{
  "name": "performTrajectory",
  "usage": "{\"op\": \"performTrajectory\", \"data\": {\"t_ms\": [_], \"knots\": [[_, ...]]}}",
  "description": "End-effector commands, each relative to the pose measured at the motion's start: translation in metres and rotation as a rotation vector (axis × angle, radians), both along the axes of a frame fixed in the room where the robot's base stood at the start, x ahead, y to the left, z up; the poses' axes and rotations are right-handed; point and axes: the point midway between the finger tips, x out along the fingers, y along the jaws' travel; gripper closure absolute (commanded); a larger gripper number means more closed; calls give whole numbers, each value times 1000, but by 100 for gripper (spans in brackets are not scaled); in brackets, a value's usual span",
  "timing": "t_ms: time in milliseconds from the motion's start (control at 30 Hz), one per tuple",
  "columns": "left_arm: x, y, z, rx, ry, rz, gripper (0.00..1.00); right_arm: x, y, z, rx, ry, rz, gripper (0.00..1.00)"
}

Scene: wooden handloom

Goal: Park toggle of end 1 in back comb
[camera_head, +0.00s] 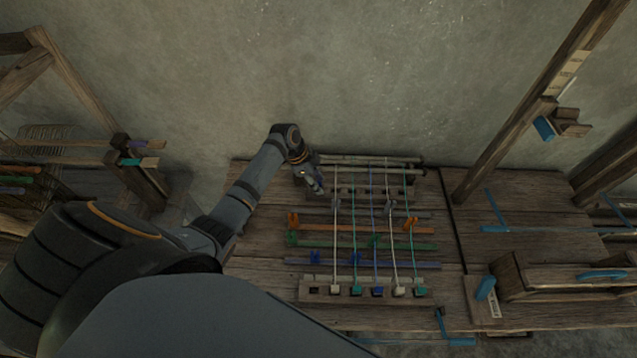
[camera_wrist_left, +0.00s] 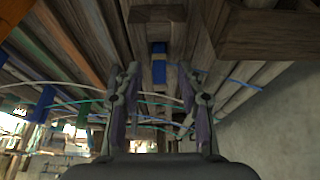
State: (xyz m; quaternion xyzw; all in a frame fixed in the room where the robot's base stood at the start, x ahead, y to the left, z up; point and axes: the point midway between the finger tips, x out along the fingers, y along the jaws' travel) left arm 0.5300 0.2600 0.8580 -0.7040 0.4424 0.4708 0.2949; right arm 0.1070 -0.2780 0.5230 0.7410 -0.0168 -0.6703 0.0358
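My left gripper (camera_head: 318,184) is over the back left corner of the loom, beside the back comb (camera_head: 347,190). In the left wrist view the fingers (camera_wrist_left: 158,85) are apart. A small blue piece (camera_wrist_left: 159,66) shows beyond and between the fingertips, with no visible contact; I cannot tell whether it is a toggle. Several coloured threads (camera_head: 355,235) run from the back bars to the front comb (camera_head: 311,298). White, green and blue toggles (camera_head: 377,291) sit along that comb, and its leftmost slot looks empty. I cannot tell which thread is end 1. My right gripper is not in view.
Orange (camera_head: 340,227), green (camera_head: 330,243) and blue (camera_head: 330,263) bars cross under the threads. The wall (camera_head: 350,80) stands close behind the loom. A wooden post (camera_head: 520,115) rises at right.

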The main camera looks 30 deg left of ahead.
Motion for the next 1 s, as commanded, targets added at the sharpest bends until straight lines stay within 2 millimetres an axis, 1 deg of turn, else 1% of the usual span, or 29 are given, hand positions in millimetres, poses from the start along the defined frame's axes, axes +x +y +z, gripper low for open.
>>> {"op": "performTrajectory", "data": {"t_ms": [300,400,500,633,933,1000], "knots": [[-12,27,68,6,-3,-1,61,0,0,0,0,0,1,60],[-15,33,85,6,-2,0,61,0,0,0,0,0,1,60],[-17,37,96,4,-1,-1,61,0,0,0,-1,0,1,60],[-19,38,102,1,0,-1,61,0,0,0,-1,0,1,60],[-19,38,102,1,0,-1,61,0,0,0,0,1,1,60],[-18,38,105,1,0,-1,61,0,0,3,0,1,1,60]]}}
